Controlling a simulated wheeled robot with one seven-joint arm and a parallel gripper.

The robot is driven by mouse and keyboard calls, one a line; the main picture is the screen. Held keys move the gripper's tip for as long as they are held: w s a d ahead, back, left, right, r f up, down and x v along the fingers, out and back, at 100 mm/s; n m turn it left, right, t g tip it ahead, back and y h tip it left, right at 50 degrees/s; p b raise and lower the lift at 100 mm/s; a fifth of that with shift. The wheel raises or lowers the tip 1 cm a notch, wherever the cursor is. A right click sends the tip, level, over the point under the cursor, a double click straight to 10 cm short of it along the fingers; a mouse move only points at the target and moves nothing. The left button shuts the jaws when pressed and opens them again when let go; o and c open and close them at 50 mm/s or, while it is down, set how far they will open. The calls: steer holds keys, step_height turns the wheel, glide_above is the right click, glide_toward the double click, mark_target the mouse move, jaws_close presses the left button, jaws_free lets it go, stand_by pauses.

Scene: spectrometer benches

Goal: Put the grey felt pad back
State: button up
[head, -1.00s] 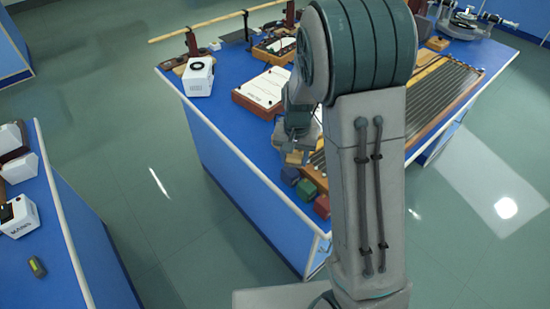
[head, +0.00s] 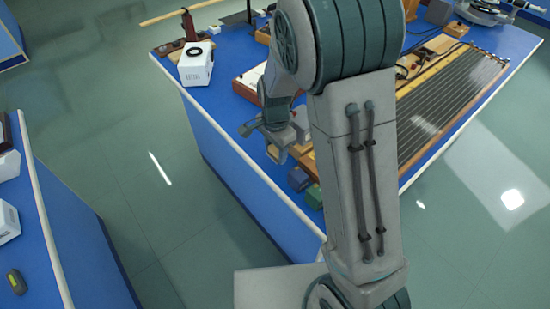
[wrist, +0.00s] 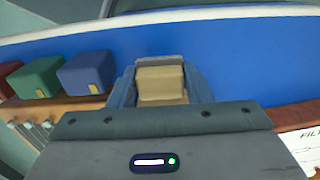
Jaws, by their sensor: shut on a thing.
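My gripper (wrist: 160,86) is shut on a tan block (wrist: 162,80) in the wrist view, one finger on each side of it. A grey strip (wrist: 160,61) shows at the far end of the block, between the fingertips. I cannot tell whether this is the grey felt pad; no other grey pad is clear in view. In the head view my gripper hangs near the bench's front left edge, and the small tan piece (head: 272,152) shows below it. The fingertips are small there and partly behind my arm.
The bench (head: 225,135) has a white edge rail. A white box (head: 195,64) stands further back.

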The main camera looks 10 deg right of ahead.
mark_target(275, 159)
steer(key=shift+f, duration=2.05)
steer(key=shift+f, duration=0.1)
steer(key=o, duration=1)
steer(key=shift+f, duration=0.1)
steer(key=shift+c, duration=0.2)
step_height(275, 159, up, 12)
steer(key=shift+r, duration=0.1)
steer(key=s+d+r+n+t, duration=0.1)
steer(key=s+d+r+n, duration=0.3)
steer(key=s, duration=0.5)
steer(key=s+d+r+n+t, duration=0.2)
steer(key=s+d+r+n, duration=0.3)
steer(key=s+n, duration=0.2)
steer(key=shift+s+d, duration=0.3)
steer(key=shift+s, duration=0.6)
